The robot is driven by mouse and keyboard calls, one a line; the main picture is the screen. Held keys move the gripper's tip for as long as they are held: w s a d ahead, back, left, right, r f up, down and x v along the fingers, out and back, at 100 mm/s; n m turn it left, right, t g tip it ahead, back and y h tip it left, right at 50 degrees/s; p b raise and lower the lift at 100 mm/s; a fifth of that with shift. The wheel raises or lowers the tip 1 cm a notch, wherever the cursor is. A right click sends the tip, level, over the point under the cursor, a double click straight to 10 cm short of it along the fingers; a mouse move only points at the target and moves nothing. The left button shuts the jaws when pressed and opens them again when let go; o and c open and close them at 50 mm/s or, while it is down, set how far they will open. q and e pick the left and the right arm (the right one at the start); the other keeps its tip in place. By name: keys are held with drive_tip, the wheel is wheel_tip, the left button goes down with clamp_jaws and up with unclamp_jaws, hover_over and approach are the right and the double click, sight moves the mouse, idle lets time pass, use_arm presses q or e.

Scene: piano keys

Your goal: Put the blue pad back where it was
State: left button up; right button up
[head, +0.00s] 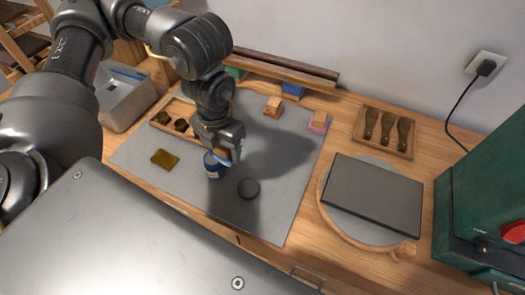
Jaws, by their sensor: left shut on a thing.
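My left gripper (228,148) points down over the grey mat and is shut on a small block with a blue and orange-brown edge, which looks like the blue pad (224,158). The fingers hide most of it. My right gripper is not in view.
Behind are a blue block (293,90) and a green block (235,73) by a wooden rail. A dark slab (373,190) on a round board and a green machine (485,200) are right.

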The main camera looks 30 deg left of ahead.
sight(261, 152)
use_arm(q)
drive_tip(key=shift+n, duration=0.3)
